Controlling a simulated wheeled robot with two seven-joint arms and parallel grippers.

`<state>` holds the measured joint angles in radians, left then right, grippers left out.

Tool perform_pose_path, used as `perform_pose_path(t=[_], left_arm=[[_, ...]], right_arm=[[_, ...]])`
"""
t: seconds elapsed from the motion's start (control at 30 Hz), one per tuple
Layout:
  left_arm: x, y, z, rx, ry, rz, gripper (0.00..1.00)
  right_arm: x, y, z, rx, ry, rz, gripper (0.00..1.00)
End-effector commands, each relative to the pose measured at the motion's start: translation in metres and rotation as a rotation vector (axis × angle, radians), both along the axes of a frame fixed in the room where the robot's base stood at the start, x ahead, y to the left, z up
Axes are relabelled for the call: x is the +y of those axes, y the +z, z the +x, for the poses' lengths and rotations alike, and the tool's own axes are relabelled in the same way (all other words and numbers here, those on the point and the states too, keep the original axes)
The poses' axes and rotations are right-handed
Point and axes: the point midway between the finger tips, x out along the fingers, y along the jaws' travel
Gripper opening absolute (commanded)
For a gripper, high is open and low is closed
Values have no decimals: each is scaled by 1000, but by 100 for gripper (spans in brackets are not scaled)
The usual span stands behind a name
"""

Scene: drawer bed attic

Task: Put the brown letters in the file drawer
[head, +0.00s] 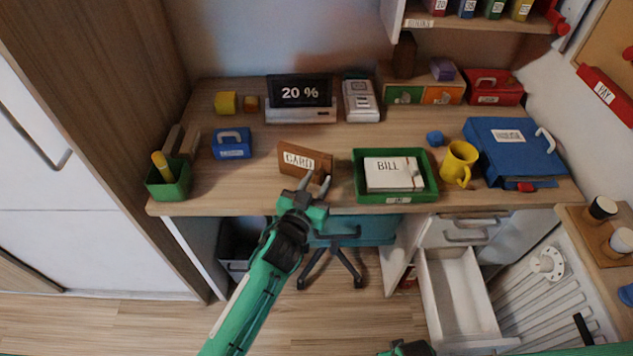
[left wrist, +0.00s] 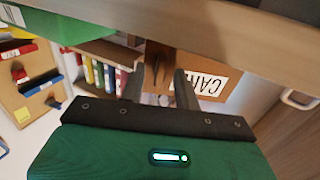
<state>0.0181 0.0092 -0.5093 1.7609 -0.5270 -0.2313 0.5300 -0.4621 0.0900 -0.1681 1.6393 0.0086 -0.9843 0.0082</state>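The brown letters (head: 304,158), a brown upright stack labelled CARD, stand near the front of the desk. My left gripper (head: 314,182) is at their lower front side with its two fingers apart. In the left wrist view the brown letters (left wrist: 200,80) show just beyond the parted fingertips (left wrist: 160,75); I cannot tell whether they touch. An open white drawer (head: 455,295) sticks out low under the right side of the desk and looks empty. A dark part of my right arm (head: 408,348) shows at the bottom edge; its fingers are not clear.
A green tray (head: 362,192) with white BILL letters stands right of the brown letters. A yellow mug (head: 458,163) and a blue binder (head: 515,150) are farther right. A green pen cup (head: 168,180) is at left. A chair (head: 345,240) stands under the desk.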

Motion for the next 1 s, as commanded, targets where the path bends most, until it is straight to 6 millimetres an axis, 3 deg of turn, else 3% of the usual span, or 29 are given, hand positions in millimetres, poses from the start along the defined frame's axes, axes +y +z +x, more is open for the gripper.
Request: perform_pose_path(t=[0.17, 0.5, 0.73, 1.0], left_arm=[[12, -3, -29, 5, 0, 0, 32], [35, -3, -85, 4, 1, 1, 32], [43, -2, -104, 3, 1, 0, 32], [45, -1, -107, 2, 1, 1, 32]], right_arm=[[-1, -4, -4, 13, 1, -3, 32], [1, 6, 3, 1, 1, 0, 32], [1, 10, 4, -1, 0, 1, 32], [2, 11, 3, -1, 0, 2, 32]])
